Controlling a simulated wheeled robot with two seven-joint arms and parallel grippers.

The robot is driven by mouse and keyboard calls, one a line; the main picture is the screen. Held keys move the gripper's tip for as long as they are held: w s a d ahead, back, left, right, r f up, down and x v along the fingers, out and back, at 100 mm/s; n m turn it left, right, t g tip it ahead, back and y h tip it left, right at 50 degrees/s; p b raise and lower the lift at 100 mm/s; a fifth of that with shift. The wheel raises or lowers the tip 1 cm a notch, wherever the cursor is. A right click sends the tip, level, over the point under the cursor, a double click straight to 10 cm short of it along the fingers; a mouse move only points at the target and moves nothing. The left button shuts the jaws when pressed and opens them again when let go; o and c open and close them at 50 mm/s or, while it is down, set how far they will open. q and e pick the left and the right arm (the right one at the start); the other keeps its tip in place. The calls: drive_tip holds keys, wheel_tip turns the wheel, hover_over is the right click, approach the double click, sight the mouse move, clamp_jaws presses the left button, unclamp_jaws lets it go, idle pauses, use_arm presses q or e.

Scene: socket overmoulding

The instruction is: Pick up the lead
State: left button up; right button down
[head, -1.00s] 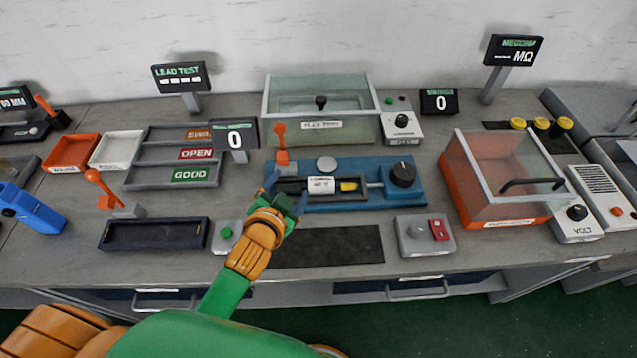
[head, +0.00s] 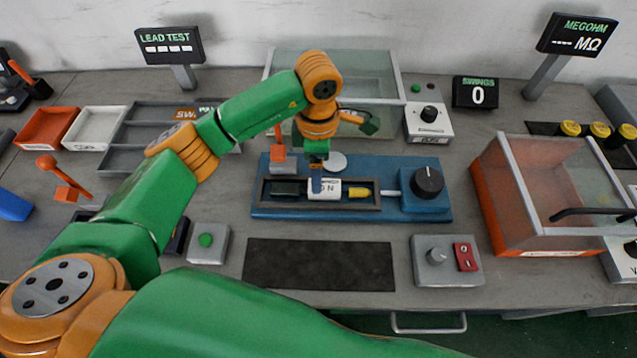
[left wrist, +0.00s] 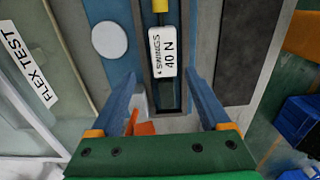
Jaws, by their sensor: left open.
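A long piece lies in the framed slot of the blue fixture (head: 275,207). It has a dark left part (head: 288,188), a white label (head: 331,194) and a yellow right end (head: 359,193). I cannot tell which part is the lead. My left gripper (head: 316,188) points down over the slot in the head view and partly covers the label. In the left wrist view its open blue fingers (left wrist: 162,80) straddle the slot near the label (left wrist: 164,52), which reads "SWINGS 40 N". Nothing shows gripped. My right gripper is out of view.
An orange lever (head: 279,150) stands close beside my left gripper. A clear-walled box (head: 398,75) is behind it, and an orange clear-topped box (head: 487,205) stands right. A dark mat (head: 318,265) lies bare in front of the fixture.

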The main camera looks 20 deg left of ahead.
use_arm(q)
drive_tip(key=f, duration=0.2)
drive_tip(key=s+f+p, duration=0.1)
drive_tip(key=f, duration=0.1)
drive_tip(key=shift+f, duration=0.2)
drive_tip(key=shift+w+f, duration=0.2)
drive_tip(key=shift+f, duration=0.05)
clamp_jaws()
drive_tip(key=shift+r, duration=0.1)
